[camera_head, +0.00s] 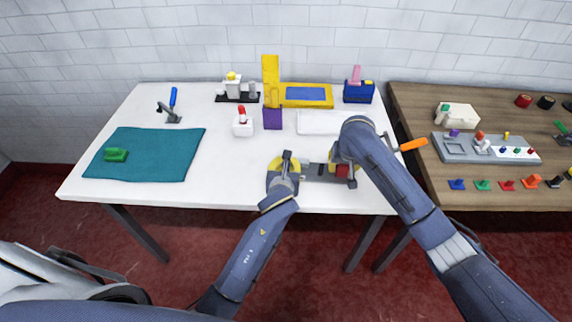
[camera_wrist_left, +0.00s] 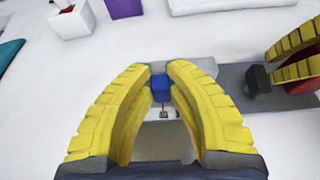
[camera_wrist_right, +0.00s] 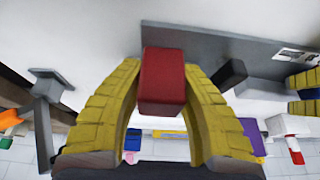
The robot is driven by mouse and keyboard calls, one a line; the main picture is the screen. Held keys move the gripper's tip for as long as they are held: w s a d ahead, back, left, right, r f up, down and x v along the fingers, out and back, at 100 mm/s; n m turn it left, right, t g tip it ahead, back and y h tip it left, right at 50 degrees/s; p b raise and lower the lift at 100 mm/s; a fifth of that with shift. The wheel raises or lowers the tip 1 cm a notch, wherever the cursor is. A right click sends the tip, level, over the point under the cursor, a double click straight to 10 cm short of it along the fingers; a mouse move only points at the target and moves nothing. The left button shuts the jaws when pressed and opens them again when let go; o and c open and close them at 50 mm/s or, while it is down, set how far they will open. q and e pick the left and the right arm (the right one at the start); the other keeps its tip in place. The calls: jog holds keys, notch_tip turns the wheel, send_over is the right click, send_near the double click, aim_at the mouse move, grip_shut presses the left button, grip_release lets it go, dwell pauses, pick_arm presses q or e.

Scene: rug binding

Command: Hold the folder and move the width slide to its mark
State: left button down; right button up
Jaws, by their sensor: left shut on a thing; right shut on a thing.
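The folder (camera_head: 316,172) is a grey flat device at the table's front edge. My left gripper (camera_head: 290,165) is at its left end. In the left wrist view, its yellow fingers are closed on a small blue block (camera_wrist_left: 161,88) on the folder's grey body. My right gripper (camera_head: 343,166) is at the folder's right end. In the right wrist view it is shut on a red block (camera_wrist_right: 162,82), which seems to be the slide's grip. A dark knob (camera_wrist_right: 229,75) stands beside it. A white label with dark marks (camera_wrist_right: 297,56) shows on the grey plate; I cannot read the mark.
A teal mat (camera_head: 150,165) with a green piece lies at the left. A white slab (camera_head: 318,122), purple block (camera_head: 272,118), yellow tray (camera_head: 306,104) and blue box (camera_head: 358,93) stand behind. An orange handle (camera_head: 412,145) juts out right. A wooden table (camera_head: 420,110) adjoins at right.

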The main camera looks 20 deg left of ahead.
pick_arm(q)
jog(key=d, duration=0.4)
jog(key=shift+w+f, duration=0.1)
jog(key=shift+w, duration=0.3)
pick_arm(e)
jog(key=shift+f, duration=0.1)
pick_arm(q)
jog(key=c, duration=1.3)
grip_release()
jog(key=v, duration=1.2)
jog(key=shift+a, duration=0.1)
pick_arm(e)
jog(key=o, duration=1.1)
jog(key=shift+o, duration=0.4)
